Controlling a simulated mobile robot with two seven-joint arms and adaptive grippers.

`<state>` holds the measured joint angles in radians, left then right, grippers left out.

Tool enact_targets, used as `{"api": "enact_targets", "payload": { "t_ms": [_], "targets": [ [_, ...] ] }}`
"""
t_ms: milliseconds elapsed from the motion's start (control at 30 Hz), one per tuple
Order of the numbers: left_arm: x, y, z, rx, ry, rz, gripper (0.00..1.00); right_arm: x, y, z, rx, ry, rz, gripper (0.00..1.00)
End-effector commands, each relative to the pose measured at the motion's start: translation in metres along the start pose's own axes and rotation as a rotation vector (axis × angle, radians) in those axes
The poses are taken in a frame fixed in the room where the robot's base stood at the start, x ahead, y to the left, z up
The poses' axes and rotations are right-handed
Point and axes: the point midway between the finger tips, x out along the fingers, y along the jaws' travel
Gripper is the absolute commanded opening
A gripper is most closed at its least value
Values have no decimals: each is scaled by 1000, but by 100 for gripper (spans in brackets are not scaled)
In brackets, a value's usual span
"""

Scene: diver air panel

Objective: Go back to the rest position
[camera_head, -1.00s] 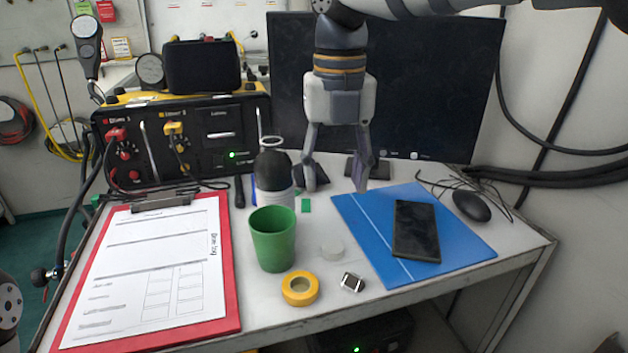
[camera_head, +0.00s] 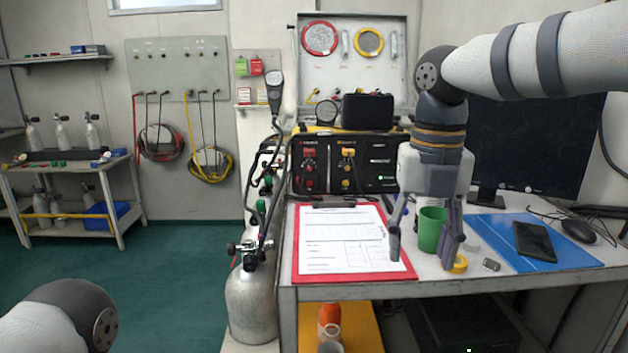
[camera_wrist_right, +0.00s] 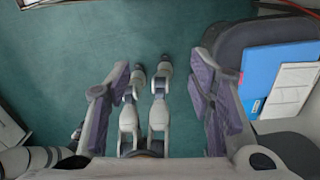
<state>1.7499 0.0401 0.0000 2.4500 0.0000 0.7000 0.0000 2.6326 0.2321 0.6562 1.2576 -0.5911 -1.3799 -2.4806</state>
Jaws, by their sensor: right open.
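My right gripper (camera_head: 424,243) hangs fingers down in the head view, open, in front of the table's near edge area, with the green cup (camera_head: 432,229) behind and between its fingers. Nothing is held in it. In the right wrist view, its two purple-padded fingers (camera_wrist_right: 160,103) are spread wide with only the green floor and other parts between them. Of my left arm, only a rounded link shows at the lower left of the head view; the left gripper is out of the picture.
The table (camera_head: 450,289) bears a red clipboard (camera_head: 300,265), yellow tape roll (camera_head: 459,265), blue folder (camera_head: 577,259) and black phone (camera_head: 535,241). The air panel (camera_head: 330,165) and monitor (camera_head: 530,150) stand behind. A silver cylinder (camera_head: 251,300) stands left of the table. Green floor (camera_head: 180,270) is free at left.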

Motion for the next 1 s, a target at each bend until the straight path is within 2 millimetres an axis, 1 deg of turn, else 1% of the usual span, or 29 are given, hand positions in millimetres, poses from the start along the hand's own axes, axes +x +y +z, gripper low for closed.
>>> {"api": "enact_targets", "payload": {
  "t_ms": [33, 67, 100, 133, 167, 200, 267, 300, 367, 400, 433, 467, 500, 567, 600, 700, 800, 1000],
  "targets": [
    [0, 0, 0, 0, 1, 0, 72, 52, 10, -8, 126, 51, 17, 48],
    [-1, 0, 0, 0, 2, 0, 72, 82, 16, -15, 226, 79, 34, 48],
    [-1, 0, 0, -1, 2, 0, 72, 120, 24, -27, 363, 115, 52, 48],
    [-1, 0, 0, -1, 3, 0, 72, 149, 28, -38, 471, 146, 62, 48],
    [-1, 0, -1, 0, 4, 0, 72, 176, 30, -51, 584, 178, 67, 48],
    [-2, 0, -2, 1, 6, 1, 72, 211, 32, -71, 744, 221, 68, 48],
    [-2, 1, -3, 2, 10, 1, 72, 260, 32, -107, 1003, 285, 54, 48],
    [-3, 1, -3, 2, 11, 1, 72, 289, 28, -134, 1190, 324, 32, 48],
    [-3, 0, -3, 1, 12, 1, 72, 328, 16, -179, 1487, 367, -20, 48],
    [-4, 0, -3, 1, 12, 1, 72, 350, 5, -210, 1696, 381, -65, 48],
    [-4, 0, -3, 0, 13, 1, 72, 364, -5, -234, 1854, 381, -104, 48],
    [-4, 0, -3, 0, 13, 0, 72, 374, -17, -258, 2012, 370, -144, 48],
    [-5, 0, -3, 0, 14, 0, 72, 385, -34, -287, 2214, 342, -197, 48],
    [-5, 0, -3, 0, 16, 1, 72, 393, -62, -326, 2482, 269, -266, 48],
    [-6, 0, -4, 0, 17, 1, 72, 394, -78, -347, 2632, 209, -298, 48],
    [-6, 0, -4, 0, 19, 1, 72, 389, -111, -380, 2892, 69, -334, 48],
    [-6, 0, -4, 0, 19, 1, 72, 385, -126, -393, 3011, -10, -335, 48],
    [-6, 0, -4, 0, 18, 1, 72, 384, -128, -394, 3035, -22, -328, 48]
  ]
}}
